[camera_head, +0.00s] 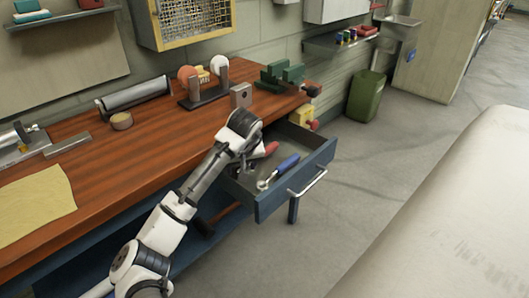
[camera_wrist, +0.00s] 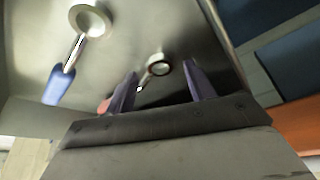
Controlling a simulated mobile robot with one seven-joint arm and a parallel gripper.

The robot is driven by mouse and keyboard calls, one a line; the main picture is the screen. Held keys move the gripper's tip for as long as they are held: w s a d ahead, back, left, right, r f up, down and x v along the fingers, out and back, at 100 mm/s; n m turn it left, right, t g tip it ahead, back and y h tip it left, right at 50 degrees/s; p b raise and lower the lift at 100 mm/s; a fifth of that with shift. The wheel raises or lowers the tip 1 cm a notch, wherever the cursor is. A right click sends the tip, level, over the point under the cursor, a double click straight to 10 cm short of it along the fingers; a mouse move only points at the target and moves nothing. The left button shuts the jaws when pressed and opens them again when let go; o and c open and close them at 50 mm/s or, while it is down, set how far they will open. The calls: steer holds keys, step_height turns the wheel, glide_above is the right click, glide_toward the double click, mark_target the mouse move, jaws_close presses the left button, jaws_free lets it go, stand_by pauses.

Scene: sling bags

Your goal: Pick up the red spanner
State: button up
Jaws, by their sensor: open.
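The red spanner lies in the open drawer; its red handle (camera_head: 271,148) shows in the head view just beside the end of my arm. In the wrist view its ring end (camera_wrist: 162,68) is between and beyond my fingertips, and a bit of its red handle (camera_wrist: 103,106) shows left of the left finger. My gripper (camera_wrist: 161,72) is open and empty, pointing down into the drawer above the spanner. My left finger hides part of its shaft.
A blue-handled spanner (camera_head: 285,166) lies in the same drawer, close by; it also shows in the wrist view (camera_wrist: 60,86). The drawer (camera_head: 318,160) juts from under the wooden workbench (camera_head: 150,150), its walls near my gripper. A green bin (camera_head: 366,96) stands behind.

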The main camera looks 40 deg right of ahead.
steer(key=shift+w+f, duration=0.2)
steer(key=shift+f, duration=0.35)
steer(key=c, duration=1.1)
steer(key=shift+c, duration=0.2)
